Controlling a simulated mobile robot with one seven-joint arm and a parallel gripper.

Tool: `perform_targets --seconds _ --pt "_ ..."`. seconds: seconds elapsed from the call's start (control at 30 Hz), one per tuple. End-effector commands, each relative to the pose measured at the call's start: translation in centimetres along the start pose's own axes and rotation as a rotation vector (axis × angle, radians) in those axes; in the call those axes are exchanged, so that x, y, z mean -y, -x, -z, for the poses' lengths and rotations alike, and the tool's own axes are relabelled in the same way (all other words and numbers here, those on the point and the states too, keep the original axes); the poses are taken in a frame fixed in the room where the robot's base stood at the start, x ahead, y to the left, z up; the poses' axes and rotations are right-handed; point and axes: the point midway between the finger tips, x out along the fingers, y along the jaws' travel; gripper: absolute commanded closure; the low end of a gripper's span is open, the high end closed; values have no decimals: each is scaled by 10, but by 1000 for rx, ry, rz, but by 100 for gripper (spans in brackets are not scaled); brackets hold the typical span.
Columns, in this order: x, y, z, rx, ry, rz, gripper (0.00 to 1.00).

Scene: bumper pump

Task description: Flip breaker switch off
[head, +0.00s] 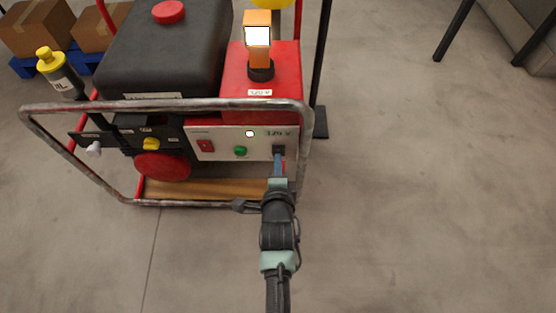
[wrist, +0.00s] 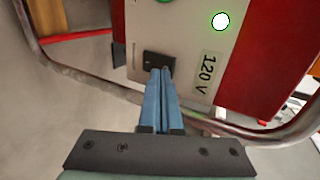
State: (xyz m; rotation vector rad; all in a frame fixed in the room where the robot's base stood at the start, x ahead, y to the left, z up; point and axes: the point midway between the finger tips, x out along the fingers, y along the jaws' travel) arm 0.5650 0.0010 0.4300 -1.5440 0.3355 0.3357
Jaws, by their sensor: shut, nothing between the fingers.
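The generator's pale control panel (head: 222,141) faces me. A black switch block (head: 279,149), which looks like the breaker, sits at the panel's right end. In the wrist view the black block (wrist: 152,59) is just beyond my fingertips, beside a "120 V" label (wrist: 207,75). My gripper (head: 278,158) is shut and empty, with its blue fingers (wrist: 159,72) together. The fingertips overlap the block's lower edge; I cannot tell whether they touch it. They hide part of it, and the lever's position is not clear.
A grey tube frame (head: 200,104) surrounds the generator. An orange work light (head: 257,52) stands on top.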

Motion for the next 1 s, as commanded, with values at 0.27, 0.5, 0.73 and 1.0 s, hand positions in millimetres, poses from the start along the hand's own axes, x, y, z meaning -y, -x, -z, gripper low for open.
perform_targets --seconds 0.27,0.5,0.73,1.0 --pt "9 -16 0 0 0 -3 100" --pt "10 -16 0 0 0 -3 100" --pt "18 -18 0 -1 0 -33 100" --pt "13 -20 0 -1 0 -48 100"
